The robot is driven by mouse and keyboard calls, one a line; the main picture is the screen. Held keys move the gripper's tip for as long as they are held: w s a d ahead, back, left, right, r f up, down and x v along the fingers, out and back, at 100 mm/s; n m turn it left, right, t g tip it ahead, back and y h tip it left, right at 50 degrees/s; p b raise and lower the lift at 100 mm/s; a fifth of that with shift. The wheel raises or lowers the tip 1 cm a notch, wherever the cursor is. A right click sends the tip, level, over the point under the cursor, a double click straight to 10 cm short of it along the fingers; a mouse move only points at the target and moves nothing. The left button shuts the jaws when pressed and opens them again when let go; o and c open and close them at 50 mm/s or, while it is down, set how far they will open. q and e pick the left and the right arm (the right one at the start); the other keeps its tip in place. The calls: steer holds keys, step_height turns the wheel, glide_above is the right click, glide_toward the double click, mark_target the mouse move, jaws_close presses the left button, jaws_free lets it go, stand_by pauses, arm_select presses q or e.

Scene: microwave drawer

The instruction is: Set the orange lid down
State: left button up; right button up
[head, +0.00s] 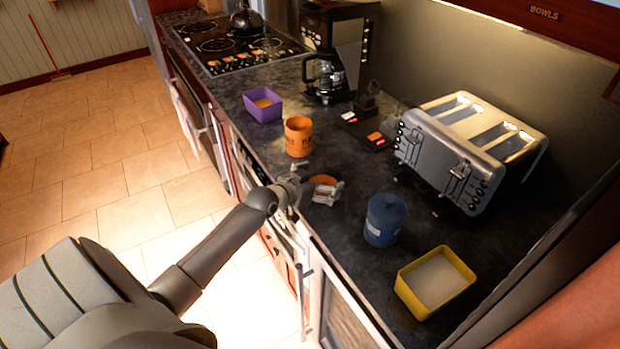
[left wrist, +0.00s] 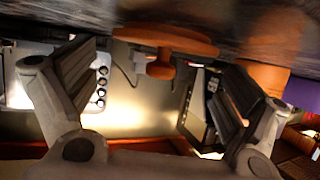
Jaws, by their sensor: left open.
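The orange lid (head: 323,180) is at the near-middle of the dark counter, partly hidden by my left gripper (head: 318,192). In the left wrist view, whose picture is upside down, the lid (left wrist: 165,38) shows as a flat disc against the counter surface, with its round knob pointing away from the counter. My left gripper (left wrist: 157,65) is open, with one finger on each side of the knob and visible space between. The orange canister (head: 298,137) stands uncovered just beyond the lid. My right gripper is in neither view.
A blue lidded canister (head: 385,220) and a yellow box (head: 436,282) stand at the near right. A toaster (head: 470,150) stands behind them. A purple box (head: 263,104), a coffee maker (head: 335,60) and a stove (head: 232,45) are farther along the counter.

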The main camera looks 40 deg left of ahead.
arm_select(q)
steer(key=d+b+v, duration=0.1)
steer(key=v, duration=1.1)
steer(key=shift+a, duration=0.4)
